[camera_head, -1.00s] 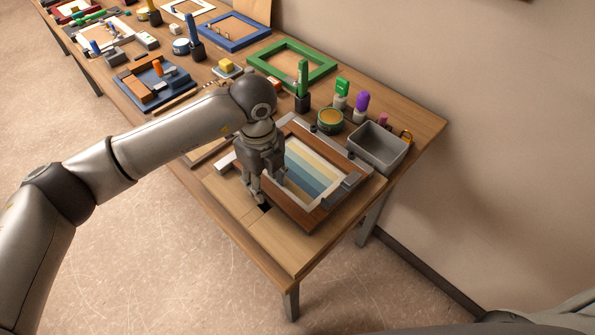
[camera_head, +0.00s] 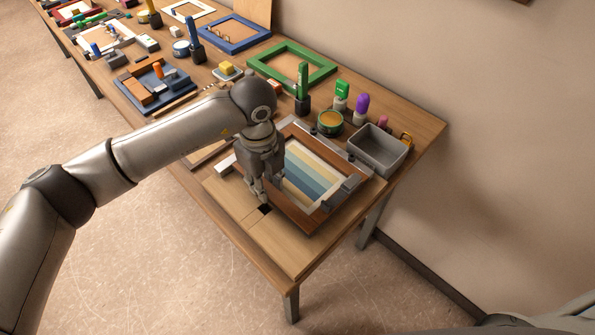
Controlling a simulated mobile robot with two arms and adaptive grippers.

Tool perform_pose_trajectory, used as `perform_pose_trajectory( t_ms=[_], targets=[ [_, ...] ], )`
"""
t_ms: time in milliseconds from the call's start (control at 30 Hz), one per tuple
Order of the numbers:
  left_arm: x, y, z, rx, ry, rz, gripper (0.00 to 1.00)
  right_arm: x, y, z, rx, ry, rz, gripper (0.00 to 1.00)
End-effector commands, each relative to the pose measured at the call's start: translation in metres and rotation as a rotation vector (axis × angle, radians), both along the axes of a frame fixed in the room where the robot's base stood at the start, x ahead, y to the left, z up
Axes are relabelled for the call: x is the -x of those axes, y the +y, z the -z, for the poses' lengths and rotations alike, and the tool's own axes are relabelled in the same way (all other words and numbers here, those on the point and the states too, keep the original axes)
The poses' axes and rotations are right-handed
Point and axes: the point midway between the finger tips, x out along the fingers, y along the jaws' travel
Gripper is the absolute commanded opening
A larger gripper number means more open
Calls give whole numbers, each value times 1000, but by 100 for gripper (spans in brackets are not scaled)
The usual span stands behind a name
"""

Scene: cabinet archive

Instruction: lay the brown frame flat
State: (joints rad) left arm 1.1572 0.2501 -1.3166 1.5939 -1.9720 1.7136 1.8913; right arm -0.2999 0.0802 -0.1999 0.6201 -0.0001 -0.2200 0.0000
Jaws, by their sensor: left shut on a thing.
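The brown frame (camera_head: 312,216) is around a picture with cream, tan and blue stripes (camera_head: 308,177), on a light board near the table's front end. It looks nearly flat; I cannot tell whether all of it touches the board. My left gripper (camera_head: 265,196) points down at the frame's left side and is shut on it. The gripper and wrist hide much of that side. My right gripper is not in view.
A grey bin (camera_head: 378,151) stands behind the frame, beside a round tin (camera_head: 330,122) and several coloured-handled tools. A green frame (camera_head: 318,66) lies farther back. The wooden table's (camera_head: 425,125) right edge runs along the wall.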

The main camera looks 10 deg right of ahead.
Motion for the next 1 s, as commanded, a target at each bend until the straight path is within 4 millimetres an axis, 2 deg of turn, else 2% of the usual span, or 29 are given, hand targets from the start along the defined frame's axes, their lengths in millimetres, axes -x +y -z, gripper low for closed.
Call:
perform_pose_trajectory(
  t_ms=[367, 1000],
  targets=[
    [0, 0, -3, 1, -1, 0, 0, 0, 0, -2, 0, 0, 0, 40],
    [-1, -1, -34, 2, -3, 0, 0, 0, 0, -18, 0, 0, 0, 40]
  ],
)
